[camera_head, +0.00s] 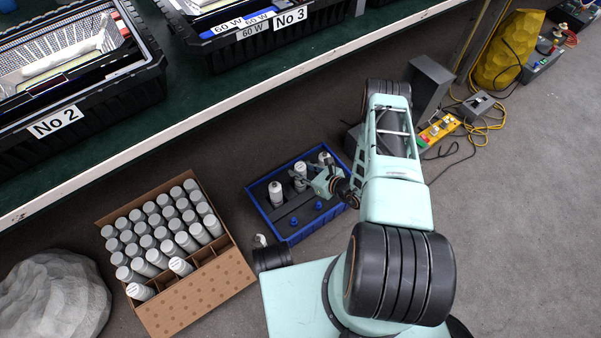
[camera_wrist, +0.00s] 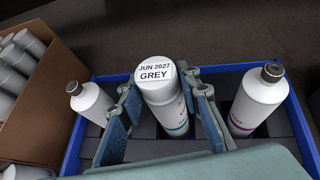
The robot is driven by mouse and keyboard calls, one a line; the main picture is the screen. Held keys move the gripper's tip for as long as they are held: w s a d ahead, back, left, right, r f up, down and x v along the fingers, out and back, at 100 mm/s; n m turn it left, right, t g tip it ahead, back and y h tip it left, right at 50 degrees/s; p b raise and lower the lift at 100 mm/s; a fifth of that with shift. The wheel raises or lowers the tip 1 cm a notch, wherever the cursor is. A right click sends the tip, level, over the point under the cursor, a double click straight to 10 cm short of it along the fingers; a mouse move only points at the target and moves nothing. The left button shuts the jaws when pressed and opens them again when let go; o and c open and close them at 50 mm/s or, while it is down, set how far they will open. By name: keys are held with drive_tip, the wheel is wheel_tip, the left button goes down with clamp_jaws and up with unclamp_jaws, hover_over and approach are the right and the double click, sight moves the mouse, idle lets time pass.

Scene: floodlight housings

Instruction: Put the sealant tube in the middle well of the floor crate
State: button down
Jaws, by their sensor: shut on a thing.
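The sealant tube (camera_wrist: 167,106) is white with a round end marked "JUN 2027 GREY". My gripper (camera_wrist: 160,88) is shut on it, one finger on each side. In the head view the tube (camera_head: 300,174) stands roughly upright over the middle of the blue floor crate (camera_head: 258,205), between a bottle (camera_head: 276,194) on the left and a bottle (camera_head: 326,158) on the right. The crate's blue rim also shows in the wrist view (camera_wrist: 75,146). The tube's lower end and the middle well are hidden, so I cannot tell how deep it sits.
A cardboard box (camera_head: 205,285) of grey-topped tubes stands left of the crate. Small blue items (camera_head: 293,222) sit in the crate's front part. A shelf (camera_head: 190,118) with black bins runs behind. A grey rock (camera_head: 52,297) lies far left; cables (camera_head: 485,130) lie right.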

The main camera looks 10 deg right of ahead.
drive_tip(key=shift+f, duration=0.3)
drive_tip(key=shift+f, duration=0.15)
drive_tip(key=c, duration=1.4)
unclamp_jaws()
